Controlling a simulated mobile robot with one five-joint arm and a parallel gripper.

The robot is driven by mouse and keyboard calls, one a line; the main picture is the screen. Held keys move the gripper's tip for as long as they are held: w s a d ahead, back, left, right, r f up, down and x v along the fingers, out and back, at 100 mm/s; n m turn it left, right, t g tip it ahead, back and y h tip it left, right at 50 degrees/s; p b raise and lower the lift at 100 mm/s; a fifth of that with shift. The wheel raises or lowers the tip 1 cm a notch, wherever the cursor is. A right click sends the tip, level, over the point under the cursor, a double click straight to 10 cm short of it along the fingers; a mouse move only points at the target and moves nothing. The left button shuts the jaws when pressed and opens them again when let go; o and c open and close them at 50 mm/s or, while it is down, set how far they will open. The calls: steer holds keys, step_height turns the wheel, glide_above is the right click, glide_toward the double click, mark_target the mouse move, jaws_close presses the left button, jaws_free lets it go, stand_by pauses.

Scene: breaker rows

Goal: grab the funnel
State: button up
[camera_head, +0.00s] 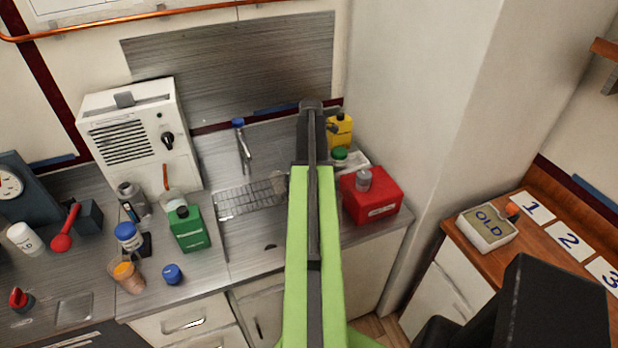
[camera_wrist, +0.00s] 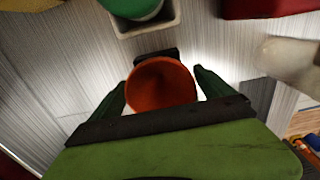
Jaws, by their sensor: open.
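The funnel (camera_wrist: 160,84) is orange-red and round-mouthed, and shows in the wrist view just ahead of my gripper, mouth toward the camera. My gripper (camera_wrist: 161,80) is open, with one dark green finger on each side of the funnel. I cannot tell whether either finger touches it. The funnel's lower part is hidden beneath its rim. In the head view my arm reaches over the counter, and I cannot make out the funnel or the fingers there.
A red case (camera_head: 372,197) stands right of my arm. Behind it are a green-lidded jar (camera_head: 340,154) in a white tray (camera_head: 357,161) and a yellow bottle (camera_head: 340,132). A green bottle (camera_head: 189,230) and white breaker box (camera_head: 138,134) stand to the left.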

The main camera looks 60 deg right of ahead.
steer(key=shift+f, duration=0.4)
steer(key=c, duration=1.4)
steer(key=shift+c, duration=0.2)
